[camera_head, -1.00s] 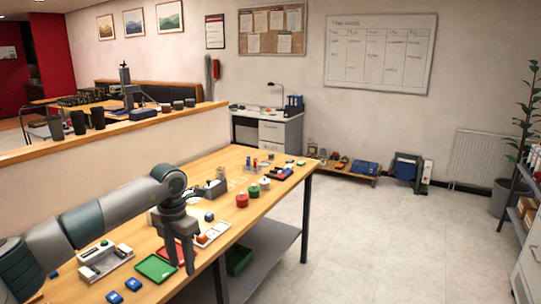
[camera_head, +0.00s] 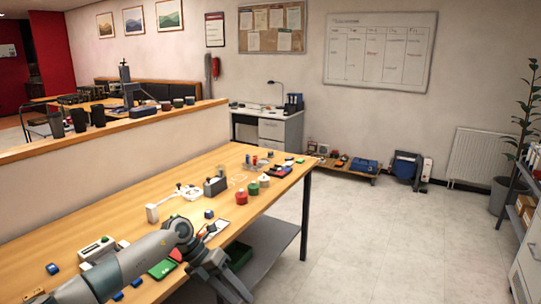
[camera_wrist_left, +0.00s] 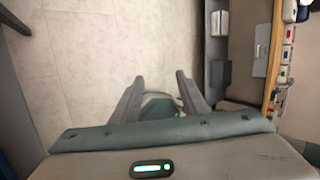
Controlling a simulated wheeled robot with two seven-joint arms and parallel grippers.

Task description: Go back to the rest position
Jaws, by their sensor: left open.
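My left arm comes in from the lower left of the head view, bent at the elbow. My left gripper (camera_head: 232,290) hangs past the front edge of the wooden table (camera_head: 285,190), low over the floor side. In the left wrist view its two fingers (camera_wrist_left: 160,98) are spread apart, with nothing held between them. Pale floor tiles (camera_wrist_left: 95,60) lie beyond the fingers. My right gripper shows in neither view.
On the table stand a red jar (camera_head: 241,197), a green jar (camera_head: 253,188), a grey device (camera_head: 215,186) and a green tray (camera_head: 161,269), partly hidden by my arm. A lower shelf (camera_head: 262,248) is under the table. The floor (camera_head: 380,240) to the right is clear.

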